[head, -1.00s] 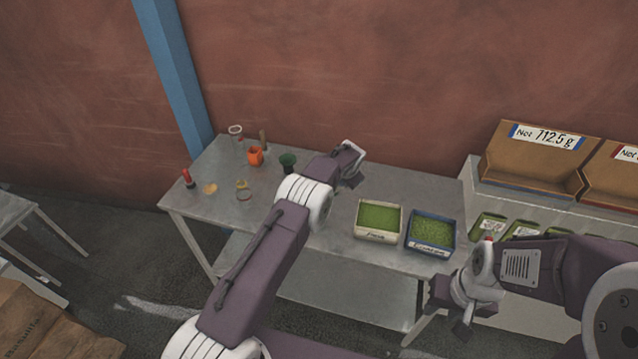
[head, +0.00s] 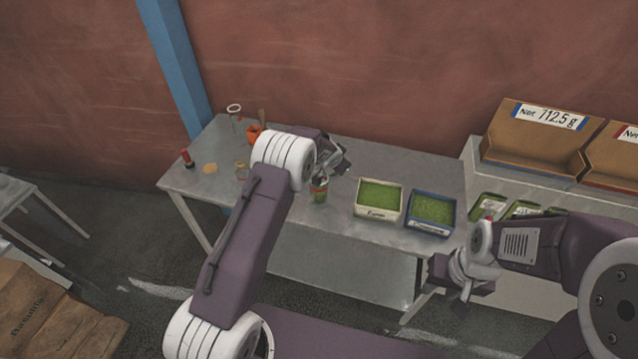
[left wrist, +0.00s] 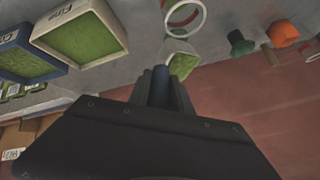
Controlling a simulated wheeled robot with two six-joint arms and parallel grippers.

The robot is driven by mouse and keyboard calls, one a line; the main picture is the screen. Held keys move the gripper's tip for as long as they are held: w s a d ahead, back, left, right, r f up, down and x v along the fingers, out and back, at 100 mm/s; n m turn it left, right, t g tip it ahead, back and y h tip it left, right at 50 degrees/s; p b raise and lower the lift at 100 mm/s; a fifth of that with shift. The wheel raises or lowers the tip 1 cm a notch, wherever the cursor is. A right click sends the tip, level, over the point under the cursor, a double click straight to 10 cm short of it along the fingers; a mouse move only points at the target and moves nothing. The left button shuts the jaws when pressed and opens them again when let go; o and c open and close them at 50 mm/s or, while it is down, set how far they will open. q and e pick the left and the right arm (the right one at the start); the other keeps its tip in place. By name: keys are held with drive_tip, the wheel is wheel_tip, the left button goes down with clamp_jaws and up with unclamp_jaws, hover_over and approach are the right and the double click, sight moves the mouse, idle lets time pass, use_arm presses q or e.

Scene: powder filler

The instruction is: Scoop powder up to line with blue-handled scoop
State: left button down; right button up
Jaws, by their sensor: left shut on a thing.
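My left gripper (head: 336,160) is shut on the blue handle (left wrist: 161,85) of the scoop. A pale cup with green powder (left wrist: 182,64) shows just past its fingers in the left wrist view and looks like the scoop's bowl. A clear jar (head: 319,188) with a red band and green low down stands on the table just below this gripper in the head view. A white and red ring (left wrist: 183,33), probably its rim and line, shows in the wrist view. I cannot tell its powder level. My right gripper (head: 453,289) is open and empty in front of the table.
A white-framed tray (head: 379,212) and a blue-framed tray (head: 430,227), both holding green powder, sit right of the jar. An orange cup (head: 254,135), a clear glass (head: 235,108) and a red-topped item (head: 187,158) stand at left. Cardboard bins (head: 545,140) stand right.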

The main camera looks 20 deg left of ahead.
use_arm(q)
drive_tip(key=t+b, duration=0.1)
drive_tip(key=b, duration=0.2)
drive_tip(key=s+a+t+h+b, duration=0.1)
drive_tip(key=b, duration=0.3)
drive_tip(key=s+a+n+t+h+b, duration=0.1)
drive_tip(key=b, duration=0.3)
drive_tip(key=shift+r+t, duration=0.3)
idle(0.5)
drive_tip(key=b, duration=0.2)
drive_tip(key=shift+s+a+f+t+h+b, duration=0.1)
drive_tip(key=shift+s+f+t+h+b, duration=0.15)
drive_tip(key=shift+f+t+h+b, duration=0.15)
idle(0.3)
